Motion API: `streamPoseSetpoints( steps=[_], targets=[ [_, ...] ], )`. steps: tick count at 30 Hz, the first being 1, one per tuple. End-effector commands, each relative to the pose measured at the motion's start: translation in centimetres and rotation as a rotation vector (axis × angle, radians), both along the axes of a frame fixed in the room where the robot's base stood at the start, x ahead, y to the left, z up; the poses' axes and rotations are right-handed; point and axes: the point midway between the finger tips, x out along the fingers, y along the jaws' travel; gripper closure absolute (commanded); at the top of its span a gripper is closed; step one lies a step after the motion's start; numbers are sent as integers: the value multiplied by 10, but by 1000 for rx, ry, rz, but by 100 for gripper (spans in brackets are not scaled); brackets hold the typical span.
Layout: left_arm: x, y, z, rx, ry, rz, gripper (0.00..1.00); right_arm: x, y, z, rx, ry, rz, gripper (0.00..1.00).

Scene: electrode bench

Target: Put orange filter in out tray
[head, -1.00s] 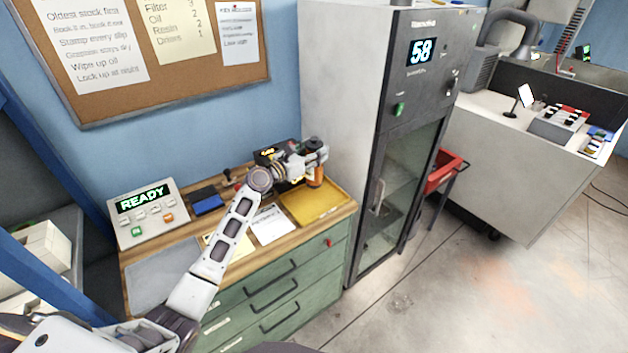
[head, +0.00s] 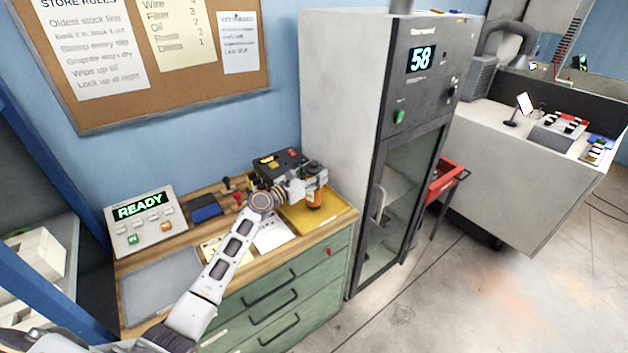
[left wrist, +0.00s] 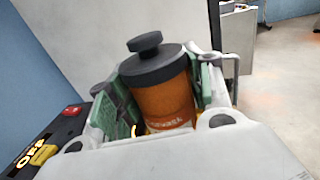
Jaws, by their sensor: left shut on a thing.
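The orange filter (head: 314,196) is a small orange cylinder with a dark cap and a label. In the head view it is upright at the yellow tray (head: 296,222) on the right end of the bench top. I cannot tell whether its base touches the tray. My left gripper (head: 311,188) is shut on the filter from the left. In the left wrist view the filter (left wrist: 163,92) sits between the green-padded fingers, dark knob up. My right gripper is not in view.
A black device (head: 280,160) with a red button stands behind the tray. A READY console (head: 146,217), a blue pad (head: 204,208), papers (head: 272,233) and a grey mat (head: 160,286) share the bench. A tall grey cabinet (head: 345,130) stands close on the right.

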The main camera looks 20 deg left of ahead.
Motion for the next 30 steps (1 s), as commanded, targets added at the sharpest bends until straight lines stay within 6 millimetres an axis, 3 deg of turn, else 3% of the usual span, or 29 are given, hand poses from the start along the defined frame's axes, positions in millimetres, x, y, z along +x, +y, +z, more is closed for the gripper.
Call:
streamPoseSetpoints(
  steps=[6, 20, 21, 25, 30],
  targets=[
    [0, 0, -17, -2, -2, 1, 100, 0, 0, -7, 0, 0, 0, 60],
    [0, 0, -20, -2, -2, 0, 100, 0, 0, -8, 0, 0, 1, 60],
    [0, 0, -21, -1, 0, 0, 45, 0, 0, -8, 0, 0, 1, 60],
    [0, 0, -21, -1, 0, 0, 29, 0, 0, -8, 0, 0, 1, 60],
    [0, 0, -21, -1, 0, 0, 27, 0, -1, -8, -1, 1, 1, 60]
  ],
)
